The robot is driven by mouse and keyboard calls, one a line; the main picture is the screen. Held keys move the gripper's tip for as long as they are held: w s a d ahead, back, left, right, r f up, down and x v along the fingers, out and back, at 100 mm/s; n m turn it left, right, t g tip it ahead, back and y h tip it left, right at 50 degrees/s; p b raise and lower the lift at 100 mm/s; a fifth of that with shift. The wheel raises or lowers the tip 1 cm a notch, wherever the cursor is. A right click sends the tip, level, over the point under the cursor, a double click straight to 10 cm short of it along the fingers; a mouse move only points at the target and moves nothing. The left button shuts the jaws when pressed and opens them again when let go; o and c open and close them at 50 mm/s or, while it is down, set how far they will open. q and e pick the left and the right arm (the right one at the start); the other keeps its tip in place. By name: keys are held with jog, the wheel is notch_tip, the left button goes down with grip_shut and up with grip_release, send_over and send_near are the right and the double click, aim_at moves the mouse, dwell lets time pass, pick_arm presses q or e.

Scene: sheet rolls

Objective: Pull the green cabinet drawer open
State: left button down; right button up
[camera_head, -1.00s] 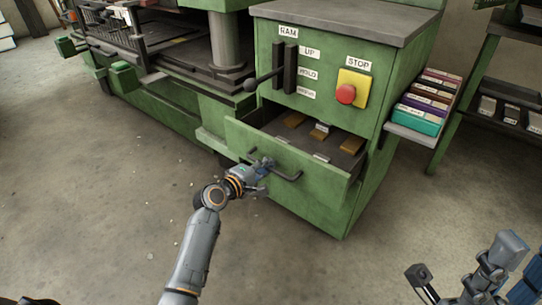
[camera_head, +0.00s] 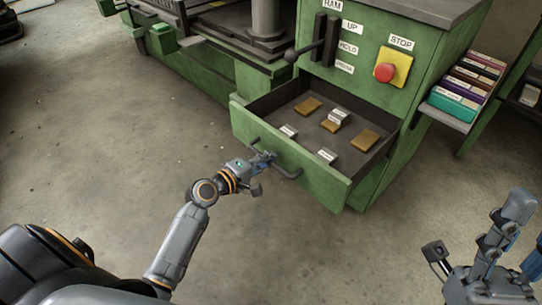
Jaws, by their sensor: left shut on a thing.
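The green cabinet drawer (camera_head: 290,163) stands well out from the green cabinet (camera_head: 425,105), with its dark inside showing. Several small brown and white pieces lie in it. A dark bar handle (camera_head: 284,173) is on the drawer front. My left gripper (camera_head: 266,160) is shut on the handle near its left end; the fingertips are small and partly hidden against it. My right gripper (camera_head: 436,256) is low at the right, away from the cabinet, holding nothing that I can see; its fingers are not clear.
A red stop button (camera_head: 385,73) on a yellow plate and a lever (camera_head: 301,51) are above the drawer. A side shelf (camera_head: 446,115) holds several coloured binders (camera_head: 466,85). A green press (camera_head: 224,75) stands at the left. The floor (camera_head: 110,150) in front is clear.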

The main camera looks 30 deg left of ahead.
pick_arm(q)
jog(key=c, duration=1.4)
grip_release()
jog(key=shift+s, duration=0.1)
jog(key=v, duration=1.2)
